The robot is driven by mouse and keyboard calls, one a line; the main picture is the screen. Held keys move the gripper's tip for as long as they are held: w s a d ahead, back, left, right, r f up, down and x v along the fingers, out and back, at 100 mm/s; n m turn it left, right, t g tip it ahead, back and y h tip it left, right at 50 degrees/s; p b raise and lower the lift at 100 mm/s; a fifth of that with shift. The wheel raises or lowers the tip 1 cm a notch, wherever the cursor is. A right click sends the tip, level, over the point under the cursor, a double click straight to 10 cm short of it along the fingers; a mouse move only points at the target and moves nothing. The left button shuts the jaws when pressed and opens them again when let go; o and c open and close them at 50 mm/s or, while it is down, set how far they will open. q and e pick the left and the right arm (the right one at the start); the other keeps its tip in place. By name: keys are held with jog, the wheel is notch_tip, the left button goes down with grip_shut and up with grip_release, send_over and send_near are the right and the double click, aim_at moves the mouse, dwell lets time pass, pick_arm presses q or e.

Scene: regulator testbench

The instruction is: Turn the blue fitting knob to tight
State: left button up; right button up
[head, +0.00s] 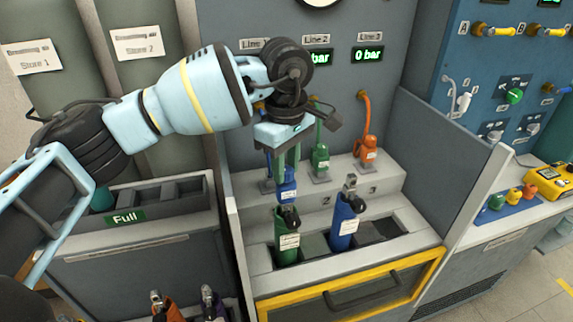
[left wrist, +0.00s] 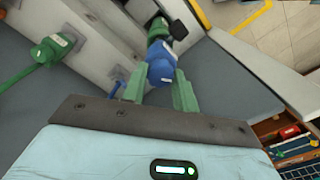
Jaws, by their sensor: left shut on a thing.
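The blue fitting knob (head: 287,188) is in the head view at the front of the Line 1 place, below my left gripper (head: 288,172). In the left wrist view the blue fitting knob (left wrist: 161,66) sits between the two green fingers of my left gripper (left wrist: 160,88), which is shut on it. The fingers hide part of its sides, and I cannot read how far it is turned. A green cylinder (head: 287,247) with a black valve stands just below and in front of it. My right gripper is not in view.
A green fitting (head: 320,160) and an orange fitting (head: 368,153) stand at the neighbouring lines. A blue cylinder (head: 346,222) stands in the rack right of the green one. A grey side panel (head: 430,150) bounds the bench at right. The Line 3 display (head: 367,55) reads 0 bar.

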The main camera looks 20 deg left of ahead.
aim_at(286, 169)
pick_arm(q)
jog(key=m+b, duration=0.1)
jog(key=m, duration=0.5)
jog(key=shift+f, duration=0.1)
jog(key=m+b, duration=0.1)
jog(key=m, duration=0.5)
jog(key=shift+m+b, duration=0.3)
jog(key=shift+b, duration=0.1)
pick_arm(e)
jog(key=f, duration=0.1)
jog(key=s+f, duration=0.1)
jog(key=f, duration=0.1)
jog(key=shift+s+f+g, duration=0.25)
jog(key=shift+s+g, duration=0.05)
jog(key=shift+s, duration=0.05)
pick_arm(q)
jog(key=o, duration=1)
notch_tip(286, 169, up, 8)
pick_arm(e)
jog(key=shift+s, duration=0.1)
